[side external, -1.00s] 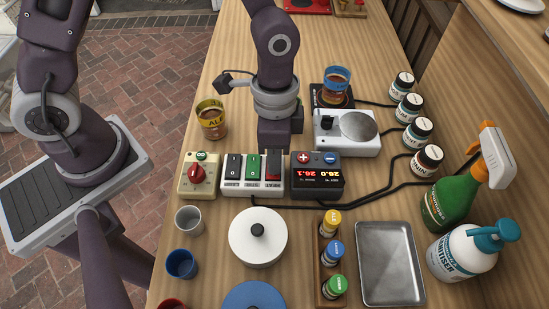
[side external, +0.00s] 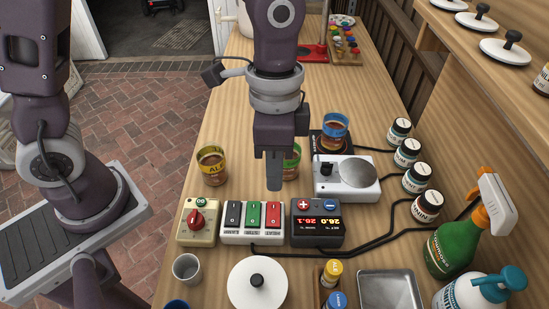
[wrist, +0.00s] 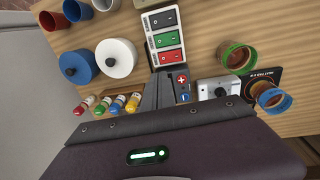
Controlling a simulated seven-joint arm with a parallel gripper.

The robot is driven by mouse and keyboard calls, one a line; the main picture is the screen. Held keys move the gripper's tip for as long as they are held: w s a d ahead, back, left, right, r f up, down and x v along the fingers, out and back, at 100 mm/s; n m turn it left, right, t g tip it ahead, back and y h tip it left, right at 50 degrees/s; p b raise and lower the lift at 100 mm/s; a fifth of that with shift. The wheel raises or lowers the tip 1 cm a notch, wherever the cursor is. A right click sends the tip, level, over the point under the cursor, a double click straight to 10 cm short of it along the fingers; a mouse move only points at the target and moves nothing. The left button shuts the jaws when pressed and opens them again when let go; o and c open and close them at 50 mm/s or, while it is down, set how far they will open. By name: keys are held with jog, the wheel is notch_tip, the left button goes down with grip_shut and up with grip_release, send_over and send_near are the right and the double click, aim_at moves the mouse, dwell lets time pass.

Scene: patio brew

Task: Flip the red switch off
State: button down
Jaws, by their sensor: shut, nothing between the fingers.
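The red switch (side external: 272,212) is the right-hand rocker on a white strip (side external: 253,238), beside a green rocker (side external: 253,213) and a black rocker (side external: 234,213). The red switch (wrist: 171,57) shows just past my fingertips in the wrist view. I cannot tell for sure which way it is tipped. My gripper (side external: 274,186) is shut and empty. Its fingers point down, above and slightly behind the red switch, and look apart from it.
A dark box with red digits (side external: 318,228) stands right of the strip, and a yellow box with a red knob (side external: 197,222) left of it. A glass with a green rim (side external: 291,162) stands behind my fingers. A white hot plate (side external: 346,178) is at right. Black cables run rightward.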

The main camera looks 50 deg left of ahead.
jog(key=shift+s+d+r, duration=0.15)
jog(key=shift+r, duration=1.75)
jog(key=s+a+r+n+t, duration=0.3)
jog(key=s+a+n, duration=0.1)
jog(key=a, duration=0.4)
jog(key=s+a+r+n+t+y, duration=0.1)
jog(key=s+a+r+n+t, duration=0.2)
jog(key=a, duration=0.5)
jog(key=shift+s+a+r+n+t, duration=0.2)
jog(key=shift+s+r+n+t, duration=0.1)
jog(key=shift+s+r+n, duration=0.6)
jog(key=shift+s+f, duration=0.15)
jog(key=shift+s, duration=0.05)
